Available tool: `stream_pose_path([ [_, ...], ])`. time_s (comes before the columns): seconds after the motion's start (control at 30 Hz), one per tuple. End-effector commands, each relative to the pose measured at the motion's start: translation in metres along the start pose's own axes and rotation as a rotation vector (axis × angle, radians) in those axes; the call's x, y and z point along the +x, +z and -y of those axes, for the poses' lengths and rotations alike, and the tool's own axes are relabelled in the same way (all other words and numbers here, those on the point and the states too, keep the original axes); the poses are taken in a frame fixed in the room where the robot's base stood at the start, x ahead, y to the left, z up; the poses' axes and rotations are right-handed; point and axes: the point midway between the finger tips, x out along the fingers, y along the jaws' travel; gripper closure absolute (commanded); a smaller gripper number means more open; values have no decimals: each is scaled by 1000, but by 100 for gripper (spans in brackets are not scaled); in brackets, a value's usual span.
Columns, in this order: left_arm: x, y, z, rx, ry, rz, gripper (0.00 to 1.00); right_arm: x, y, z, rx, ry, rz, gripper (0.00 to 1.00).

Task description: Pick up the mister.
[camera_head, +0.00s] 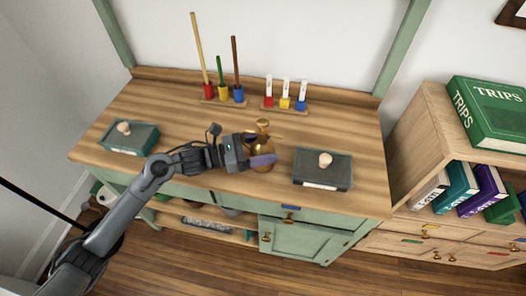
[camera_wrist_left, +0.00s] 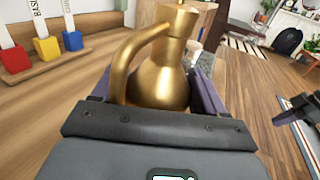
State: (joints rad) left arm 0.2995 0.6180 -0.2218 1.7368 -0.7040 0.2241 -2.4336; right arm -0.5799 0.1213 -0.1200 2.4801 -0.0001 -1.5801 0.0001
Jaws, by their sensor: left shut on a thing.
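The mister (camera_head: 264,150) is a shiny gold-brass vessel with a round body, narrow neck and side handle. It stands upright at the middle of the wooden cabinet top, partly hidden by my left gripper in the head view. In the left wrist view the mister (camera_wrist_left: 165,75) fills the space between the fingers, with its handle on the left side of the picture. My left gripper (camera_head: 262,160) is shut on the mister's body. I cannot tell whether the mister's base touches the wood. My right gripper is not clearly seen in the head view; a dark gripper-like part (camera_wrist_left: 302,108) shows at the right edge of the wrist view.
Stands with tall colored sticks (camera_head: 223,100) and small labelled holders (camera_head: 285,104) line the back. A bookshelf (camera_head: 420,130) is at the right.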

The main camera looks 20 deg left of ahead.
Motion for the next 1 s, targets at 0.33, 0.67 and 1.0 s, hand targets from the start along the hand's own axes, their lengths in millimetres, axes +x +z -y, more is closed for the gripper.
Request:
stream_pose_path([
  [0.33, 0, 2, 0, 2, 0, 2, 78, -1, -1, 1, 6, -4, -1, 100],
  [0.67, 0, 30, 0, 5, -1, 2, 78, -11, -4, 1, 4, -3, 0, 100],
  [1.0, 17, 74, 46, 3, -4, 4, 78, -30, -10, -2, -3, 2, 1, 100],
])
